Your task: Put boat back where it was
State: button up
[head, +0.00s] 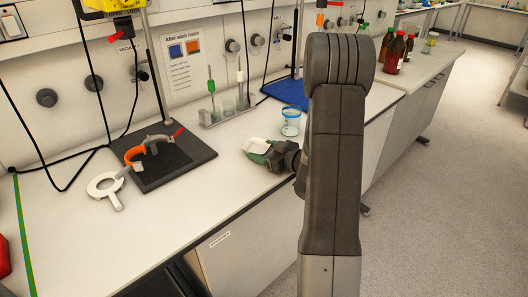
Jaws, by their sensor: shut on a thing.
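The boat (257,145) is a small white open dish at the middle of the bench, near its front edge. My gripper (270,157) is at its right front side, low over the bench, and is shut on it. Green parts show at the jaws, just below the white dish. I cannot tell whether the boat touches the bench top. My own arm stands in front and hides part of the bench to the right.
A glass beaker (291,122) stands just behind my gripper. A rack with tubes (228,112) and a blue mat (287,93) are behind. A dark stand base (170,162) with clamps and a white ring (105,188) lie left. Brown bottles (396,52) stand back right.

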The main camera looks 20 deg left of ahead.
jog(key=shift+s+d+f, duration=0.1)
jog(key=shift+s+f, duration=0.05)
jog(key=shift+f, duration=0.5)
jog(key=o, duration=1)
jog(key=shift+f, duration=0.2)
jog(key=shift+r+p, duration=0.35)
jog(key=shift+r, duration=0.25)
jog(key=shift+d, duration=0.25)
jog(key=v, duration=1.1)
jog(key=shift+d+r, duration=0.1)
jog(key=shift+r, duration=0.35)
